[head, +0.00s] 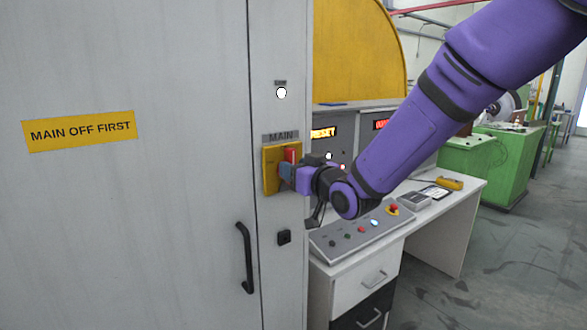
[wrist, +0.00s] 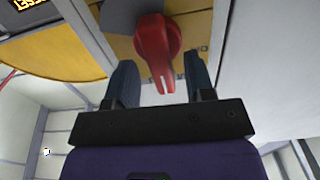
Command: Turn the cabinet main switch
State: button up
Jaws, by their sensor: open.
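The cabinet main switch is a red rotary handle (head: 291,154) on a yellow plate (head: 269,180) under a "MAIN" label (head: 281,137). In the wrist view the red handle (wrist: 156,45) has a white line near its lower end. My gripper (head: 287,171) is at the plate, with its fingers pointing at the switch. In the wrist view my gripper (wrist: 160,62) is open, with one blue-grey finger on each side of the handle. Gaps show between the handle and both fingers. In the head view the fingers hide the lower part of the handle.
The grey cabinet door (head: 140,220) has a "MAIN OFF FIRST" sign (head: 80,131) and a black handle (head: 245,258). A white lamp (head: 281,93) is lit above the switch. A desk with a control panel (head: 355,235) stands to the right, below my arm.

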jog(key=v, duration=0.9)
jog(key=shift+s+d, duration=0.15)
jog(key=shift+s, duration=0.05)
jog(key=s+d+r+m+g+h, duration=0.1)
jog(key=s+d+m+g+h, duration=0.1)
jog(key=s+d+h, duration=0.35)
jog(key=s+d+r+m+g+h, duration=0.1)
jog(key=s+d+r+m+h, duration=0.15)
jog(key=d, duration=0.65)
jog(key=s+d+m+g+h, duration=0.1)
jog(key=s+d+g, duration=0.2)
jog(key=s, duration=0.6)
jog(key=s+d+f+m+g+h, duration=0.1)
jog(key=s+d+g, duration=0.2)
jog(key=s, duration=0.6)
jog(key=shift+s+d+g, duration=0.3)
jog(key=shift+d+g, duration=0.1)
jog(key=shift+d, duration=0.4)
jog(key=shift+f, duration=0.1)
